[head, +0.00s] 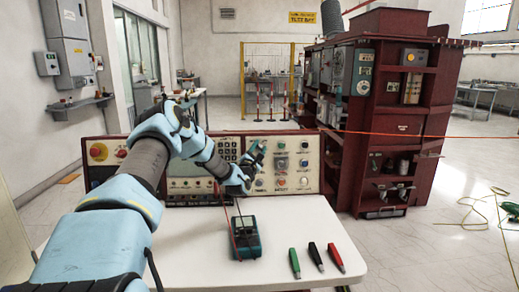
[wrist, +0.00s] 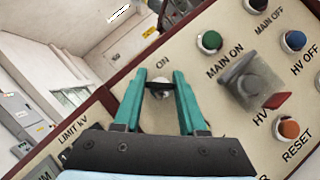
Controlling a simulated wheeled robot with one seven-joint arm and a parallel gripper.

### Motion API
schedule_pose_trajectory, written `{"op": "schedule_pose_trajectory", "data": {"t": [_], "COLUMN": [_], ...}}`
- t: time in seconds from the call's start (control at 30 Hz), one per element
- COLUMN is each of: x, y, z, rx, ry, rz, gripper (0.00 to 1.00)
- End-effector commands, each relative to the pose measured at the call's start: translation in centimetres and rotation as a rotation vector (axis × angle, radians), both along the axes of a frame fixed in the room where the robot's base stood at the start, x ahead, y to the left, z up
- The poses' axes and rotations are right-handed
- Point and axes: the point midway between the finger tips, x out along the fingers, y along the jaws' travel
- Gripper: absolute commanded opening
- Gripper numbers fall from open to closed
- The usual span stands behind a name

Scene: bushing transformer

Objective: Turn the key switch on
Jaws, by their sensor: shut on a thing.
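The key switch (wrist: 160,94) is a small silver round with a dark key across it, below the word ON on the cream control panel (wrist: 215,75). In the wrist view the teal fingers of my gripper (wrist: 159,86) stand one on each side of it, shut on the dark key. In the head view my gripper (head: 256,156) reaches the face of the panel (head: 310,182), and the key switch is hidden behind it. The key's exact turn is hard to tell.
Right of the key are a green button (wrist: 210,41), a dark square knob (wrist: 247,82), and blue and orange buttons. In front of the panel a white table (head: 190,240) holds a teal meter (head: 245,237) and green, black and red probes (head: 316,257). A red cabinet (head: 385,125) stands right.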

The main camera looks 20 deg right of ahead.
Motion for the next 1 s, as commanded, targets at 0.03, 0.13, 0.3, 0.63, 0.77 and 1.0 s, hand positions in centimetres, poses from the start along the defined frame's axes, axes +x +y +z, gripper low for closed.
{"op": "schedule_pose_trajectory", "data": {"t": [0.03, 0.13, 0.3, 0.63, 0.77, 1.0], "x": [-0.02, -0.02, -0.03, -0.02, 0.03, 0.01], "y": [-0.03, -0.03, -0.03, -0.01, 0.04, 0.01], "z": [-0.02, -0.03, -0.04, -0.17, -0.18, -0.07], "rx": [0.001, 0.001, 0.002, 0.086, 0.17, 0.378], "ry": [0.001, 0.001, 0.0, -0.018, -0.035, -0.073], "rz": [-0.001, -0.001, -0.001, -0.022, -0.041, -0.092], "gripper": [0.06, 0.0, 0.0, 0.0, 0.0, 0.0]}}
